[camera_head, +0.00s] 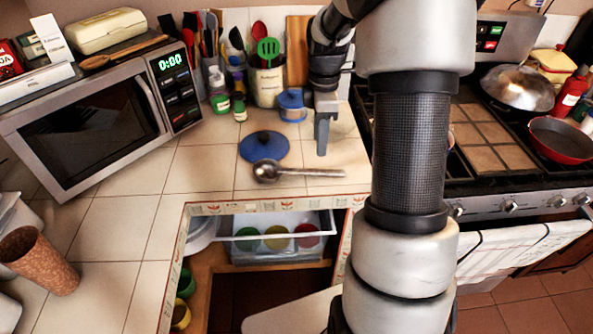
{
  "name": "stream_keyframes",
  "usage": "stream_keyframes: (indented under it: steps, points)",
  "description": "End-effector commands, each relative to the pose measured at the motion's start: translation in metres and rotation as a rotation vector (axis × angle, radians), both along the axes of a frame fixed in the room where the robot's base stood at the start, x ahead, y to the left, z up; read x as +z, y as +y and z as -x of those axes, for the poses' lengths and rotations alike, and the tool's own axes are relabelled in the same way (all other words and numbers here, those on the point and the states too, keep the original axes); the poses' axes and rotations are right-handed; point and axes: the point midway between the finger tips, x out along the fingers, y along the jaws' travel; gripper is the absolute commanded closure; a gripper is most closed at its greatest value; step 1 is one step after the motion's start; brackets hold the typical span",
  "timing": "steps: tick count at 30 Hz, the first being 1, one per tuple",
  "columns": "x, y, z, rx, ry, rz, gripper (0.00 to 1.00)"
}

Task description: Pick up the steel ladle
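The steel ladle (268,171) lies on the tiled counter near its front edge. Its round bowl is at the left and its handle points right, toward the stove. My gripper (322,150) hangs pointing down above and behind the ladle's handle, apart from it. I see the gripper from the side, so the gap between its fingers does not show. Nothing is visible in it.
A blue lid (263,146) lies just behind the ladle. A utensil crock (267,85), bottles and a blue-lidded jar (291,104) stand behind. A microwave (105,120) is at left, the stove (480,150) at right.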

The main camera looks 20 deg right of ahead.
Motion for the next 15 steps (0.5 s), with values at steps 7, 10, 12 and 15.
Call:
stream_keyframes:
  steps: [7, 10, 12, 15]
  points:
    - [-0.048, 0.000, 0.000, 0.000, 0.002, 0.000, 0.62]
    - [-0.057, 0.000, 0.000, 0.000, 0.001, 0.001, 0.62]
    - [-0.059, 0.000, 0.000, -0.001, -0.001, 0.001, 0.62]
    - [-0.067, -0.002, -0.001, -0.001, 0.001, 0.000, 0.62]
